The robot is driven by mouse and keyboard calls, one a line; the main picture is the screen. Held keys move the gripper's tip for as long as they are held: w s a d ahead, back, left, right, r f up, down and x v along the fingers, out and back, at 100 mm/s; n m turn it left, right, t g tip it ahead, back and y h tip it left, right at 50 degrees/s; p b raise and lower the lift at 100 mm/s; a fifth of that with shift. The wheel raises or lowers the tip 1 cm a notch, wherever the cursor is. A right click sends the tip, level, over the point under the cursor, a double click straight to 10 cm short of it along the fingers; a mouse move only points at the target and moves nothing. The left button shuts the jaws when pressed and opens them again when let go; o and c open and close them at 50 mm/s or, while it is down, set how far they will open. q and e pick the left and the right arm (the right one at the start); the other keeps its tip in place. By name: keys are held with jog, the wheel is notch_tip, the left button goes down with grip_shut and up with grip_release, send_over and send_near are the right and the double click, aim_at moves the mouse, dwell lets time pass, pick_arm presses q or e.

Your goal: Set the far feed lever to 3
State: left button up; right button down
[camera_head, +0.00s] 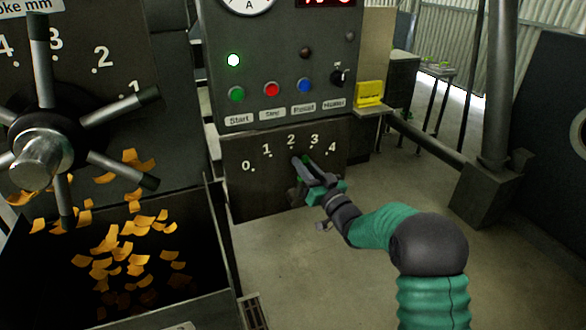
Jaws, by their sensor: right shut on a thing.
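The feed lever (298,163) stands in front of a dark dial plate (245,195) marked 0 to 4. Its visible tip points up between the marks 2 and 3. My right gripper (308,172) is at the plate and shut on the lever. The fingers and wrist hide the lever's lower part and its pivot. My left gripper is not in view.
Above the plate is a control panel with green (236,94), red (271,89) and blue (305,85) buttons. At left, a spoked handwheel (42,150) stands over a dark bin (190,310) with orange flakes. Open floor (310,280) lies below the plate.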

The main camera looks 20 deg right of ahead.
jog(key=shift+d+f+m+h, duration=0.3)
jog(key=shift+d+f+m, duration=0.1)
jog(key=shift+d+m, duration=0.3)
jog(key=shift+d+f+m+h, duration=0.35)
jog(key=shift+d+m, duration=0.25)
jog(key=shift+m, duration=0.2)
jog(key=shift+f, duration=0.1)
jog(key=c, duration=1.3)
grip_release()
jog(key=shift+r, duration=0.25)
jog(key=v, duration=1.6)
jog(key=shift+s+d+f, duration=0.25)
jog(key=shift+s+f, duration=0.05)
jog(key=shift+f, duration=0.1)
